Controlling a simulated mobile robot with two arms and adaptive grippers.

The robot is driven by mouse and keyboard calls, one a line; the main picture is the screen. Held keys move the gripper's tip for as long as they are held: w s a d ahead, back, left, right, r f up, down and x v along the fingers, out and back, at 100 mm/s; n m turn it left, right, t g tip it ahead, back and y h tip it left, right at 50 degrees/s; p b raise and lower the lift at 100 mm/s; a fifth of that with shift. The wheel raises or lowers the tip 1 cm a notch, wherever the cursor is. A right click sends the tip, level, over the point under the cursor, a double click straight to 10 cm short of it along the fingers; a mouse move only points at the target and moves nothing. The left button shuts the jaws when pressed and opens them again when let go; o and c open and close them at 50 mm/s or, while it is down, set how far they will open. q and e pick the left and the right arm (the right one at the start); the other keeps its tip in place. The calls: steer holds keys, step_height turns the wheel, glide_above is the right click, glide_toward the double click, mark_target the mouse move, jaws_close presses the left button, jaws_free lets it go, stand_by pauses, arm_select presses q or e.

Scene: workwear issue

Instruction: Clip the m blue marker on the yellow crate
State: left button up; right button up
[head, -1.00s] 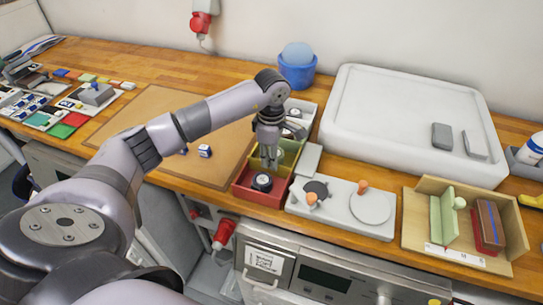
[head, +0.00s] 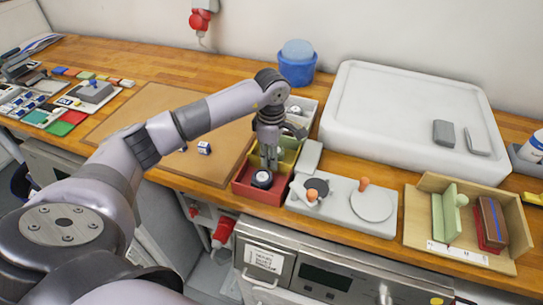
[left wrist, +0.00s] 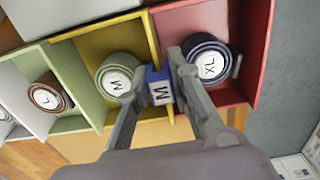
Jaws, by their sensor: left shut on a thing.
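My left gripper (head: 269,160) points down over the row of crates. In the left wrist view the gripper (left wrist: 156,78) is shut on the m blue marker (left wrist: 158,90), a small blue block with a white M face. The marker is at the wall between the yellow crate (left wrist: 92,42) and the red crate (left wrist: 166,25). I cannot tell whether it is seated on the rim. The yellow crate (head: 291,152) is partly hidden by the gripper in the head view and holds a green roll labelled M (left wrist: 118,75). My right gripper is not in view.
The red crate (head: 258,196) holds a dark XL roll (left wrist: 208,60); a green crate (left wrist: 75,68) holds an L roll (left wrist: 48,95). A blue-white block (head: 204,148) lies on the brown mat (head: 140,112). A scale-like grey plate (head: 350,222) and wooden tray (head: 415,232) stand right.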

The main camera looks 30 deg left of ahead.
arm_select(q)
steer(key=o, duration=0.8)
steer(key=shift+o, duration=0.3)
steer(key=o, duration=0.4)
steer(key=shift+c, duration=0.2)
steer(key=shift+r, duration=0.1)
steer(key=shift+r+p, duration=2)
steer(key=shift+r, duration=1.45)
